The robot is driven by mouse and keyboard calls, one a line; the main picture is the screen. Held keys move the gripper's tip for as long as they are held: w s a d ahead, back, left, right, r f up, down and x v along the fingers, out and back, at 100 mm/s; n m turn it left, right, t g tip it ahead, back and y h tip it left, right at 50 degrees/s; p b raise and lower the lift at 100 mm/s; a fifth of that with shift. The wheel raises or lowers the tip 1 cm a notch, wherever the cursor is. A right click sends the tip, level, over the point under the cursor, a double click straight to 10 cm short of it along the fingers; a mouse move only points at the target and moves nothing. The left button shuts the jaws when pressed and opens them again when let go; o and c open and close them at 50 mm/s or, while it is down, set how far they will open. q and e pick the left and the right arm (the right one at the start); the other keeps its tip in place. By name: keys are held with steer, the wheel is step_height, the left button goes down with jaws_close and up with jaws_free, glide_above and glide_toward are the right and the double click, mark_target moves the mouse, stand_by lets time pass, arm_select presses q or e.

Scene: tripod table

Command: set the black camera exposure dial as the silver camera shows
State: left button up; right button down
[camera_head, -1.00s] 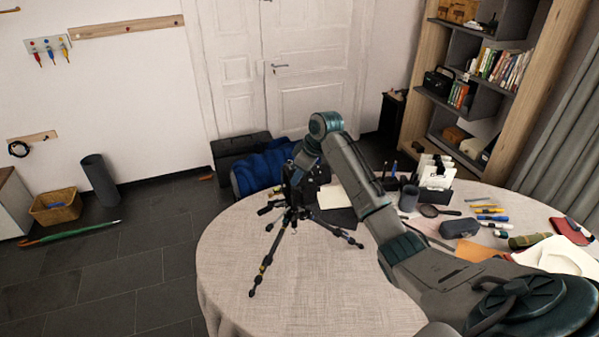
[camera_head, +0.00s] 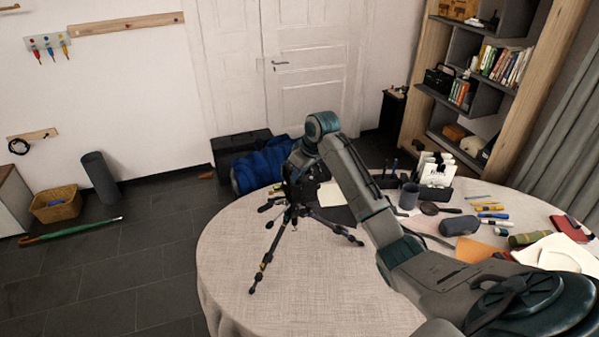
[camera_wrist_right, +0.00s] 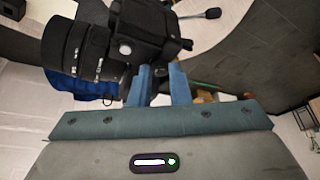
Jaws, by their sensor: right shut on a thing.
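The black camera (camera_wrist_right: 85,45) sits on a tripod (camera_head: 268,252) on the round table. In the right wrist view its ribbed lens points left and its body fills the upper middle. In the head view my right arm partly covers it. My right gripper (camera_wrist_right: 160,80) has its two blue fingers at the camera body, shut on a small dark part between them, which looks like the exposure dial; the fingers hide most of it. I cannot read its setting. I cannot make out a silver camera in these views. My left gripper is out of view.
The table (camera_head: 330,290) is clear at the front and left. Its right side holds a grey cup (camera_head: 409,196), a magnifier (camera_head: 440,209), a dark case (camera_head: 460,225), pens and papers. A dark sheet lies behind the tripod. A bookshelf (camera_head: 480,75) stands behind.

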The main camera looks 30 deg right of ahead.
steer(key=m+h, duration=0.1)
steer(key=m, duration=0.3)
steer(key=shift+a+m+h, duration=0.2)
steer(key=shift+m+h, duration=0.2)
stand_by(0.4)
steer(key=c, duration=1.6)
jaws_free()
steer(key=shift+r, duration=0.1)
steer(key=b+v, duration=0.1)
steer(key=v, duration=0.9)
steer(key=shift+s+r, duration=0.3)
